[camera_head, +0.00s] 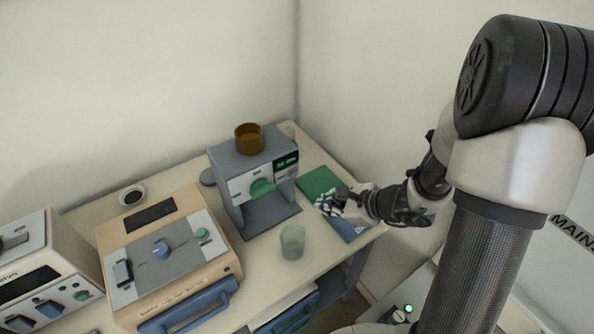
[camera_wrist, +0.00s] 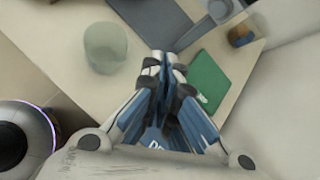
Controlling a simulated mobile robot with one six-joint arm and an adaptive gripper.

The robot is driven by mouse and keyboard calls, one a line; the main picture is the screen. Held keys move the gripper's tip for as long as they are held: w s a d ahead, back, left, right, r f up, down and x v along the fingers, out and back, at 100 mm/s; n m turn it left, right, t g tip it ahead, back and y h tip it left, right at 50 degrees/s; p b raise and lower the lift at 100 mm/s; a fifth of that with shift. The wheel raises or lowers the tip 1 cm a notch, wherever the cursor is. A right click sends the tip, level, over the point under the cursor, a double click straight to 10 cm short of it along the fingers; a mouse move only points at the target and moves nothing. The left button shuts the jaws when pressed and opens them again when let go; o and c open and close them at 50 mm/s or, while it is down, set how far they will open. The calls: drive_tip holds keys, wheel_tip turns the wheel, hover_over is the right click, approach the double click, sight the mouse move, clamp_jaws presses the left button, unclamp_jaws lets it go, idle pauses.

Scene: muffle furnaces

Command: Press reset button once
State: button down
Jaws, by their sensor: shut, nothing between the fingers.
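No label reading "reset" is legible, so I cannot tell which control is the reset button. Another green button (camera_head: 82,296) is on the left furnace (camera_head: 45,262). The grey machine (camera_head: 247,172) has a green knob (camera_head: 262,187) and a lit green display (camera_head: 287,162). My gripper (camera_head: 322,204) is shut and empty, to the right of the grey machine. In the wrist view my gripper's fingertips (camera_wrist: 164,62) are together, pointing toward the table.
A translucent cup (camera_head: 292,242) stands before the grey machine and shows in the wrist view (camera_wrist: 106,48). A brown cup (camera_head: 249,138) sits on top of the machine. A green booklet (camera_head: 316,182) lies near my gripper. A small round container (camera_head: 131,195) stands behind the beige furnace.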

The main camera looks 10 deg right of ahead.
sight(294, 173)
drive_tip(key=w+a+p, duration=0.1)
drive_tip(key=w+a, duration=0.2)
drive_tip(key=w, duration=0.5)
drive_tip(key=shift+a, duration=0.2)
drive_tip(key=shift+w, duration=0.2)
idle(1.3)
drive_tip(key=shift+w+a, duration=0.15)
drive_tip(key=shift+w, duration=0.15)
drive_tip(key=shift+w+a, duration=0.2)
drive_tip(key=shift+w, duration=0.2)
idle(0.7)
idle(0.3)
drive_tip(key=shift+s+d+b, duration=0.35)
drive_tip(key=shift+s+b, duration=0.05)
drive_tip(key=shift+s, duration=0.4)
